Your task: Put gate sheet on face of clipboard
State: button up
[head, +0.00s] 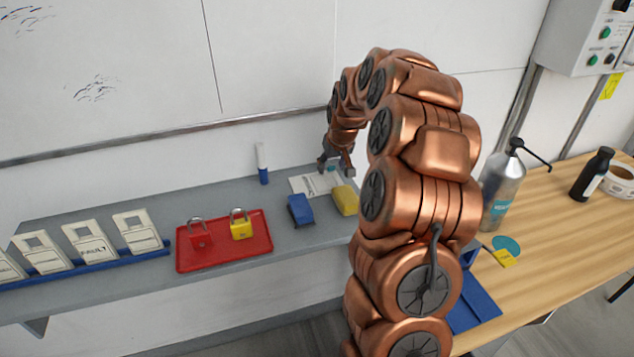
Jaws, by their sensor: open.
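A white printed sheet (302,184), which looks like the gate sheet, lies flat at the right part of the grey shelf. My gripper (335,171) is open, low over the sheet's far right part. I cannot tell whether its fingertips touch the sheet. My fingers and the yellow block hide some of the sheet. A flat blue board (477,306), perhaps the clipboard, lies on the wooden table at the right. My arm covers its left side, and its visible face looks bare.
A yellow block (345,200) and a blue block (300,210) sit beside the sheet. A red tray (225,262) holds red and yellow padlocks. A marker (262,163) stands behind. A metal pump bottle (503,183) and yellow tag (504,258) are near the board.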

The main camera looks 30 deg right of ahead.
jog(key=c, duration=1)
